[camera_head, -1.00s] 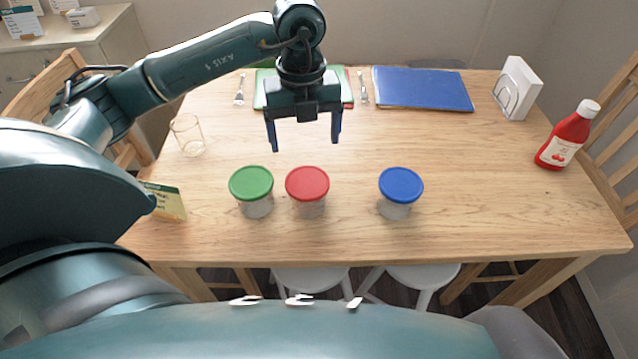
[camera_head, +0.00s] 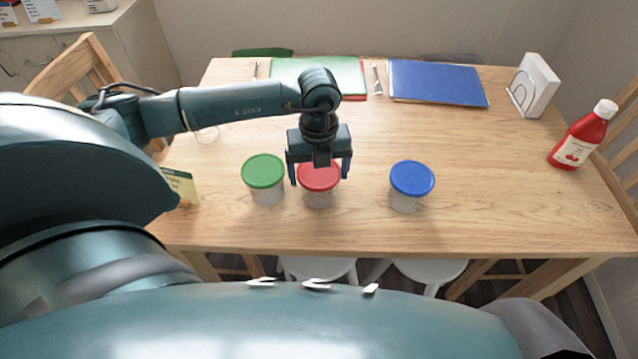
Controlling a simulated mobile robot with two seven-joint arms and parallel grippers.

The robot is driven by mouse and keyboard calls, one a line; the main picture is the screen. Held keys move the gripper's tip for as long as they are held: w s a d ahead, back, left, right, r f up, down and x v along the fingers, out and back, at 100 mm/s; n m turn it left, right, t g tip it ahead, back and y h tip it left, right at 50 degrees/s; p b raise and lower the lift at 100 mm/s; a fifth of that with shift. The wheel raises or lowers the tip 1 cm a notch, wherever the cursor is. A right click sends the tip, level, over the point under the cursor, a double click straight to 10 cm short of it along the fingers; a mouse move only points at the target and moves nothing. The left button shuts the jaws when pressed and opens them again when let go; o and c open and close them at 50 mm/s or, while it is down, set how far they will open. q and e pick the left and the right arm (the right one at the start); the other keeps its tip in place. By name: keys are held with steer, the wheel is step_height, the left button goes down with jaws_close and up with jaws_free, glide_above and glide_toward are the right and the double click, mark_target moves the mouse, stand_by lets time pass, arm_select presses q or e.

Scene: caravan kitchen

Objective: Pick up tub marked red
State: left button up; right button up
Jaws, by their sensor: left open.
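The tub with the red lid (camera_head: 319,181) stands upright on the table, between the tub with the green lid (camera_head: 263,172) and the tub with the blue lid (camera_head: 411,179). My left gripper (camera_head: 319,177) is open, pointing down over the red-lidded tub, with one finger at each side of the lid in the picture. The gripper body hides the far part of the red lid. I cannot tell whether the fingers touch the lid. The left finger is in the narrow gap beside the green lid. My right gripper is not in view.
A yellow card (camera_head: 181,186) stands at the left table edge. A glass (camera_head: 206,134) is mostly hidden behind my left arm. The table (camera_head: 500,190) is clear right of the blue-lidded tub.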

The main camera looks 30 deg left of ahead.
arm_select(q)
steer(key=c, duration=0.6)
steer(key=shift+r, duration=0.15)
